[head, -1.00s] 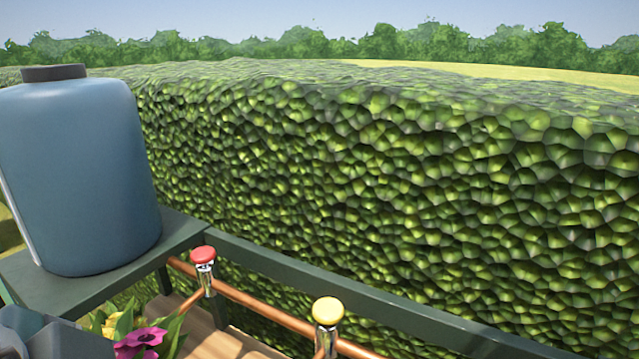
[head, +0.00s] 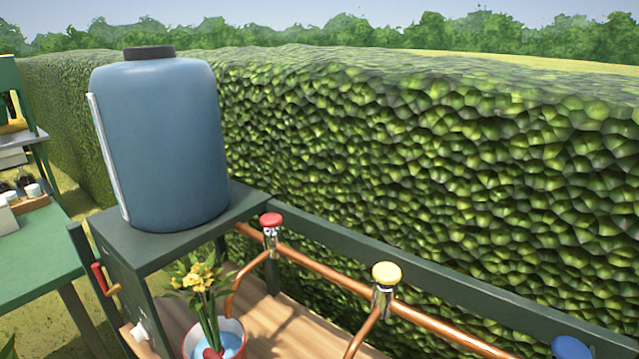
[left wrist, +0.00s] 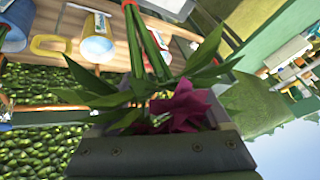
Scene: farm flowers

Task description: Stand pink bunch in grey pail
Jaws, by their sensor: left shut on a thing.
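The pink bunch (left wrist: 182,108) shows in the left wrist view, with a pink bloom, long green leaves and stems that run toward the top of the picture. My left gripper (left wrist: 158,128) is shut on the bunch; its dark grey body fills the bottom of that view. Neither it nor the bunch shows in the head view. My right gripper is in neither view.
A red-rimmed pot (head: 236,325) with blue inside holds yellow flowers (head: 200,274) on the wooden bench (head: 275,322). A blue tank (head: 160,145) stands behind it. A copper pipe (head: 325,272) with red, yellow and blue taps crosses the back. A green table (head: 35,250) stands left.

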